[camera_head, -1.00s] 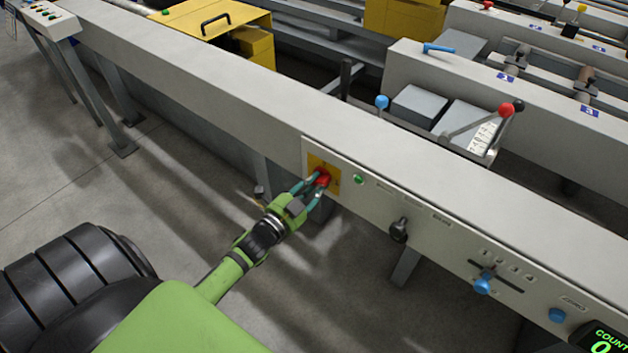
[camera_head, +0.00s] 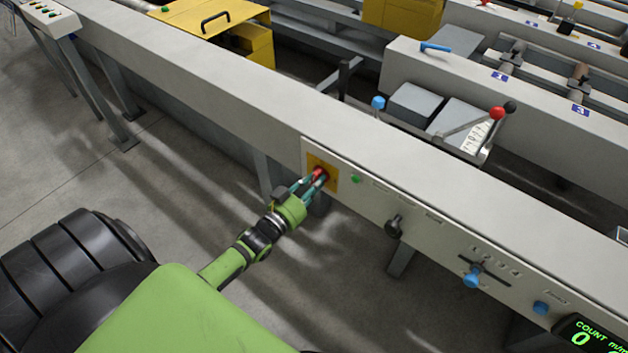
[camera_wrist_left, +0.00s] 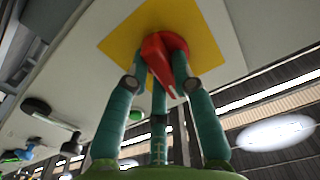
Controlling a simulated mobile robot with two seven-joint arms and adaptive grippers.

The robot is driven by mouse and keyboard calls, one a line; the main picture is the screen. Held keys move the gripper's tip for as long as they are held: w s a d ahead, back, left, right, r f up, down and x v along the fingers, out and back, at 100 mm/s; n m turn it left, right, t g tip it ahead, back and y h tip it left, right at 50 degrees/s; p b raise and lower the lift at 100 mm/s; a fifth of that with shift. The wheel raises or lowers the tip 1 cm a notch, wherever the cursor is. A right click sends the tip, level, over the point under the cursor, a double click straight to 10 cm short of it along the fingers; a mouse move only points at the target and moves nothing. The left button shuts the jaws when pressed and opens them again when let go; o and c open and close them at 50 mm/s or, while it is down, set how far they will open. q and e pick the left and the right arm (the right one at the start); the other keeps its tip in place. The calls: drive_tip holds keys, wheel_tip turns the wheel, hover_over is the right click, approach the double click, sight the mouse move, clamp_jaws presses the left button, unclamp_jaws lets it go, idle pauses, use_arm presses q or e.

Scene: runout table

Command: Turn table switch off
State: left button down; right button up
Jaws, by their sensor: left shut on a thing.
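The table switch is a red rotary knob (camera_head: 319,173) on a yellow plate (camera_head: 331,178) at the left end of the table's front control panel. It also shows in the left wrist view as a red knob (camera_wrist_left: 163,60) on the yellow plate (camera_wrist_left: 205,35). My left gripper (camera_head: 312,182) is shut on the red knob, with its teal fingers around it. The fingers (camera_wrist_left: 158,85) hide part of the knob's sides in the left wrist view. My right gripper is not in view.
Right of the switch, the panel carries a green button (camera_head: 356,180), a black knob (camera_head: 394,227), a blue-knobbed slider (camera_head: 471,277), a blue button (camera_head: 541,308) and a counter display (camera_head: 588,338). A red-knobbed lever (camera_head: 497,113) stands behind the beam. Open floor lies left of my arm.

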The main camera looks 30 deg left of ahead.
use_arm(q)
drive_tip(key=shift+r+n, duration=0.1)
drive_tip(key=shift+n, duration=0.8)
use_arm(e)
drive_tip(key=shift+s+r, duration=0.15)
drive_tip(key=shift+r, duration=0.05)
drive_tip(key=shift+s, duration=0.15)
use_arm(q)
drive_tip(key=c, duration=1)
unclamp_jaws()
drive_tip(key=shift+c, duration=0.2)
drive_tip(key=s+a, duration=0.1)
drive_tip(key=s, duration=1.1)
